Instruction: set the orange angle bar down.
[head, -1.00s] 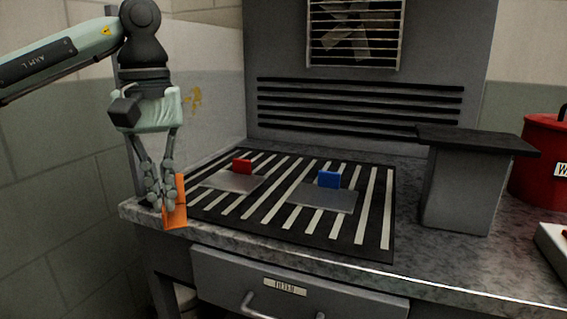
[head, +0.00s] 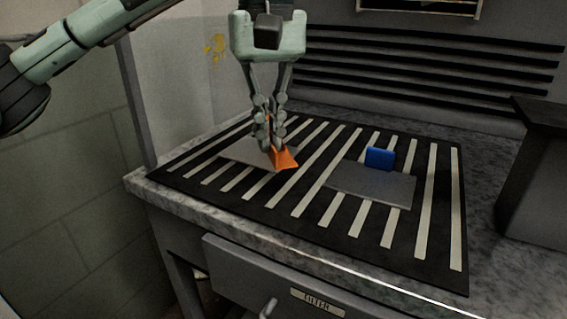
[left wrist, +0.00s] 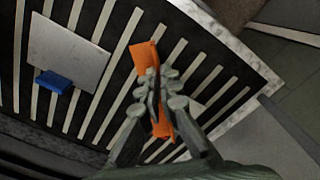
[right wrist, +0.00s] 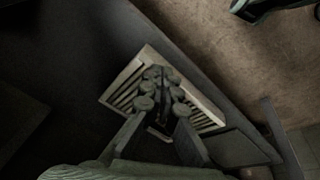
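The orange angle bar (head: 287,160) is held between the fingers of my left gripper (head: 269,147), over the left grey plate (head: 241,152) on the striped mat. In the left wrist view the orange angle bar (left wrist: 145,57) sticks out on both sides of the closed fingers (left wrist: 157,92). I cannot tell whether the bar touches the plate. The red block on that plate is hidden behind the gripper and bar. My right gripper (right wrist: 160,88) shows only in the right wrist view; its fingers are together and nothing is visible between them.
The striped mat (head: 446,262) covers much of the bench top (head: 165,198). A second grey plate (head: 380,186) with an upright blue block (head: 379,159) lies to the right. A dark pedestal (head: 540,180) stands at the far right. A slatted light object (right wrist: 205,110) lies below my right gripper.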

